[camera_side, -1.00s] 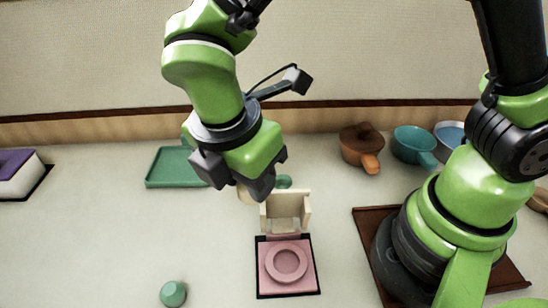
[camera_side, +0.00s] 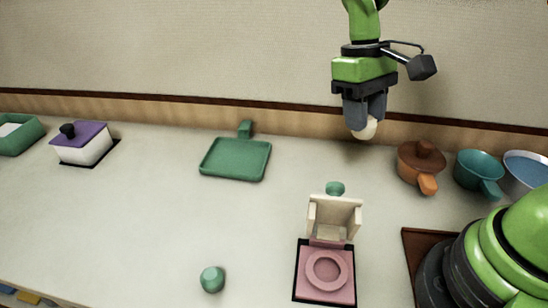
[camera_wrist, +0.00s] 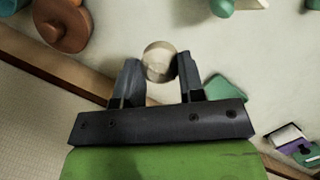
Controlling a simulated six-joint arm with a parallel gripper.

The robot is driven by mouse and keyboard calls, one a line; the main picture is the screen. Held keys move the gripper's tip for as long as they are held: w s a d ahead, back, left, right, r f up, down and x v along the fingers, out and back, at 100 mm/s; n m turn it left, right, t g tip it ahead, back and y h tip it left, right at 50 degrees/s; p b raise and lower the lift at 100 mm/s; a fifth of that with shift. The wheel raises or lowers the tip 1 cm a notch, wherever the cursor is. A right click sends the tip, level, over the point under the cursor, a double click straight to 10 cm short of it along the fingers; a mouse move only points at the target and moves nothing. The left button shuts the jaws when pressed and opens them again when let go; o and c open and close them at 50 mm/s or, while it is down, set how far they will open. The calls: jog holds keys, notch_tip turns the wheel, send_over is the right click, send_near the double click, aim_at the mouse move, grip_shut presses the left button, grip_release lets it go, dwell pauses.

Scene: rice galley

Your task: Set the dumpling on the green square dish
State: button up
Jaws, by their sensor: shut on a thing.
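The dumpling (camera_side: 368,130), a small round off-white thing, is held between the fingertips of my gripper (camera_side: 361,122). In the wrist view the dumpling (camera_wrist: 158,58) sits between the two dark fingers. My gripper is shut on it, pointing down and raised above the counter near the back wall. The green square dish (camera_side: 235,159) lies flat and empty at the back middle, with a short tab at its far side. The gripper is to the right of the dish in the side view, apart from it. The dish shows partly in the wrist view (camera_wrist: 227,90), beyond the right finger.
A cream chair-like piece with a pink plate (camera_side: 325,270) and a small green cup (camera_side: 212,279) are in front. A purple-lidded box (camera_side: 83,145) is at left.

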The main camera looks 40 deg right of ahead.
jog(key=w+a+f+m+t+y, duration=0.25)
jog(key=w+a+m, duration=0.25)
jog(key=w+m, duration=0.7)
jog(key=m+t, duration=0.2)
jog(key=m, duration=1.3)
send_over(243, 168)
notch_tip(243, 168, down, 4)
jog(key=shift+h, duration=0.35)
jog(key=f, duration=0.6)
jog(key=s+f, duration=0.1)
jog(key=f, duration=0.2)
jog(key=shift+d+f, duration=0.1)
jog(key=shift+d, duration=0.25)
jog(key=shift+f, duration=0.1)
jog(key=o, duration=1.1)
